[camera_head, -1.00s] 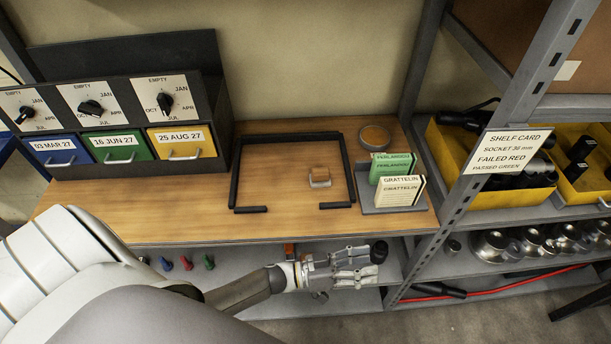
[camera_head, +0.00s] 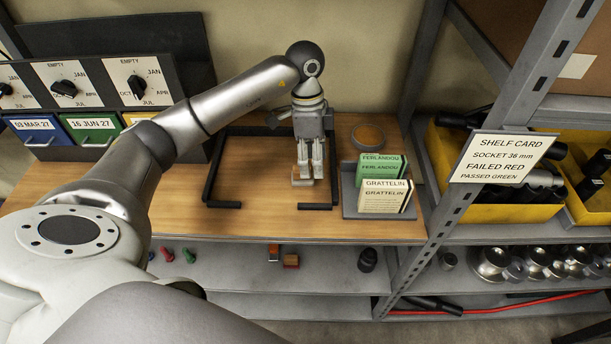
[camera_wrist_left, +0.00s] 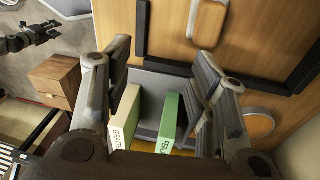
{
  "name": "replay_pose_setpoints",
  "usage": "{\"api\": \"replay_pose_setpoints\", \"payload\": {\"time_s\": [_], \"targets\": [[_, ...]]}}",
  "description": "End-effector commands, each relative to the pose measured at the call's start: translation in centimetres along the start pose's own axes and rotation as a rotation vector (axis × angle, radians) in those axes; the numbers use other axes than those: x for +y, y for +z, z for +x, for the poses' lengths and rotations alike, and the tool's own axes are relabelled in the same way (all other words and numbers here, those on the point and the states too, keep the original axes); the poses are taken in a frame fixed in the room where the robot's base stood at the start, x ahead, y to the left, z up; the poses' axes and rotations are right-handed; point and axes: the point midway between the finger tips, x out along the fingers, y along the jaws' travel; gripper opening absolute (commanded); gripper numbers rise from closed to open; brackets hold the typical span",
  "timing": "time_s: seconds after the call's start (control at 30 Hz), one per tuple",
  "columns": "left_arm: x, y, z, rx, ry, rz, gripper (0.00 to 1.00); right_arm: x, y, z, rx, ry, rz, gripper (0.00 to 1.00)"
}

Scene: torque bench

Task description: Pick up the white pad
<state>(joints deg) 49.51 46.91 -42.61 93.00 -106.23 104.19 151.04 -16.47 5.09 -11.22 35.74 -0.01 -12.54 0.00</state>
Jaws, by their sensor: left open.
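The white pad (camera_head: 384,197), cream-white and labelled GRATTELIN, stands upright in a grey holder (camera_head: 352,212) at the right of the wooden bench. A green pad (camera_head: 377,166) labelled FERLANDOU stands just behind it. In the left wrist view, the white pad (camera_wrist_left: 127,117) and green pad (camera_wrist_left: 169,122) show between the spread fingers (camera_wrist_left: 160,55), not gripped. A dark gripper, likely my right one (camera_wrist_left: 42,33), shows small at the upper left; its jaw state is unclear.
A dark frame (camera_head: 209,170) lies on the bench around the small block (camera_wrist_left: 209,23). A round brown-topped disc (camera_head: 368,137) lies behind the pads. A grey shelf post (camera_head: 455,185) with a shelf card (camera_head: 502,158) rises just right of the holder. Labelled drawers (camera_head: 92,127) stand left.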

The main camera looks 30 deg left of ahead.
Motion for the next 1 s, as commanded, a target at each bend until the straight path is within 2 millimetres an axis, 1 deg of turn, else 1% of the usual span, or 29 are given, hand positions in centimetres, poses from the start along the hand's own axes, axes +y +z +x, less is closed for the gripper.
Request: {"api": "replay_pose_setpoints", "payload": {"time_s": [0.03, 0.1, 0.17, 0.2, 0.27, 0.43, 0.5, 0.6, 0.73, 0.9, 1.0], "targets": [[-1.1, 1.0, -1.1, -0.035, -0.057, -0.044, 0.52, 0.2, 0.0, 0.4, 0.0, 0.002, 0.0, 0.4], [-2.1, 1.9, -2.3, -0.07, -0.11, -0.097, 0.52, 0.3, 0.1, 0.5, -0.001, 0.003, 0.0, 0.4], [-2.5, 2.5, -2.7, -0.088, -0.135, -0.124, 0.52, 0.2, 0.2, 0.5, -0.002, 0.003, 0.0, 0.4], [-2.7, 2.7, -2.6, -0.094, -0.143, -0.135, 0.52, 0.2, 0.3, 0.4, -0.004, 0.002, -0.001, 0.4], [-2.9, 2.9, -1.9, -0.098, -0.149, -0.142, 0.52, 0.0, 0.7, 0.3, -0.008, 0.0, 0.0, 0.4], [-3.3, 3.1, 0.8, -0.096, -0.147, -0.14, 0.52, -1.2, 1.8, -0.1, -0.026, -0.014, 0.001, 0.4], [-3.4, 3.1, 1.5, -0.096, -0.147, -0.139, 0.52, -1.7, 1.9, -0.2, -0.028, -0.02, 0.001, 0.4], [-3.5, 3.2, 2.2, -0.094, -0.148, -0.138, 0.52, -2.1, 1.8, -0.2, -0.026, -0.025, 0.0, 0.4], [-3.9, 3.3, 3.4, -0.095, -0.146, -0.139, 0.52, -1.9, 1.4, -0.7, -0.021, -0.023, 0.0, 0.4], [-4.5, 3.5, 5.9, -0.094, -0.146, -0.139, 0.52, -1.4, 0.8, -1.3, -0.014, -0.017, -0.002, 0.4], [-4.7, 3.6, 6.9, -0.093, -0.146, -0.138, 0.52, -1.1, 0.8, -1.4, -0.013, -0.014, -0.002, 0.4]]}}
